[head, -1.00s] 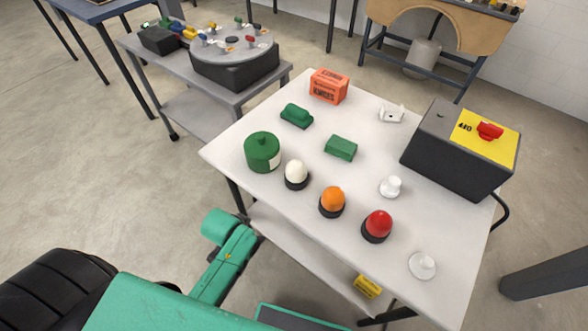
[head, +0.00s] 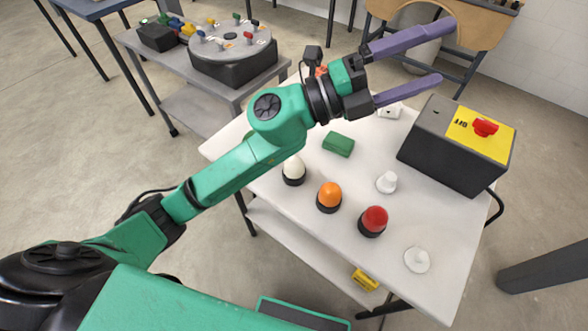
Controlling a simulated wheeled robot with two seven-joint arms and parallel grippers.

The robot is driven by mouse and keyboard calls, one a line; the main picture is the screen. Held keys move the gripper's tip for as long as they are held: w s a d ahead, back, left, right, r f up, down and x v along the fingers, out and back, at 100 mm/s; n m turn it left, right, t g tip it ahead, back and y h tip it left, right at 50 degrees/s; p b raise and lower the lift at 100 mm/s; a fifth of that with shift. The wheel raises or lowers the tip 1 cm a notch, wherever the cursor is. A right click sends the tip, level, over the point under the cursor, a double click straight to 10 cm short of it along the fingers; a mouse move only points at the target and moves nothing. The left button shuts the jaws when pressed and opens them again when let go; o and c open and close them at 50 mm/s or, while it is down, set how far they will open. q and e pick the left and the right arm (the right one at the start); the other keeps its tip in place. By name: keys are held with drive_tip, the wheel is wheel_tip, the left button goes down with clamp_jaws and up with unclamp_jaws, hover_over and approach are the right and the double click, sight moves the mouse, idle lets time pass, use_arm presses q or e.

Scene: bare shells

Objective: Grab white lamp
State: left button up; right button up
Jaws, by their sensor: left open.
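The white lamp (head: 294,169), a white dome on a black base, stands upright on the white table (head: 318,237) in the head view. An orange lamp (head: 329,196) and a red lamp (head: 374,219) stand in a row to its right. My left gripper (head: 449,52) is open and empty, its two purple fingers spread and pointing right, above the far part of the table. My left forearm passes just left of the white lamp in the picture, and the lamp stays mostly visible. My right gripper is not in view.
A black box with a yellow top and red switch (head: 458,146) stands at the table's right. A green block (head: 338,144), a small white knob (head: 386,182) and a white disc (head: 417,260) lie on the table. My arm hides most of the green canister and orange box.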

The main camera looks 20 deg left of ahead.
use_arm(q)
drive_tip(key=s+d+f+m+g+y, duration=0.3)
drive_tip(key=s+d+f+m+g, duration=0.1)
drive_tip(key=f+m+g, duration=0.35)
drive_tip(key=m+y, duration=0.2)
drive_tip(key=y, duration=1.5)
approach(294, 160)
drive_tip(key=f+p, duration=0.1)
drive_tip(key=f, duration=0.3)
drive_tip(key=f+p, duration=0.2)
drive_tip(key=f, duration=0.2)
drive_tip(key=w+f+p, duration=0.1)
drive_tip(key=f+p, duration=0.1)
drive_tip(key=f, duration=0.1)
drive_tip(key=shift+w+d+f, duration=0.1)
drive_tip(key=shift+d+f, duration=0.05)
drive_tip(key=shift+f, duration=0.35)
drive_tip(key=c, duration=1.4)
